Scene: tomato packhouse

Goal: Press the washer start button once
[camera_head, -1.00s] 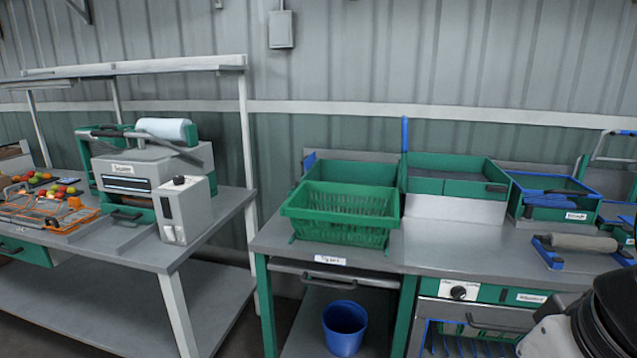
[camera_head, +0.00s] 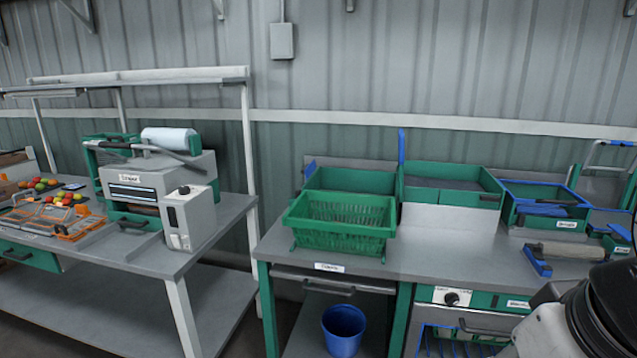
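A unit with a green and white front panel (camera_head: 480,299) is built in under the right-hand counter; it may be the washer, but its label is too small to read. A dark round knob (camera_head: 452,298) sits on the panel's white patch. Below is a bar handle and an opening with a blue wire rack (camera_head: 450,342). I cannot make out a separate start button. My arm's black and white link covers the lower right corner and hides the panel's right end. My gripper is out of view.
The grey counter (camera_head: 440,262) carries a green basket (camera_head: 338,240), green bins, a blue-rimmed crate (camera_head: 552,222) and a roller. A blue bucket (camera_head: 343,332) stands below. A grey boxy machine (camera_head: 150,185) and tomatoes stand on the left bench (camera_head: 215,232).

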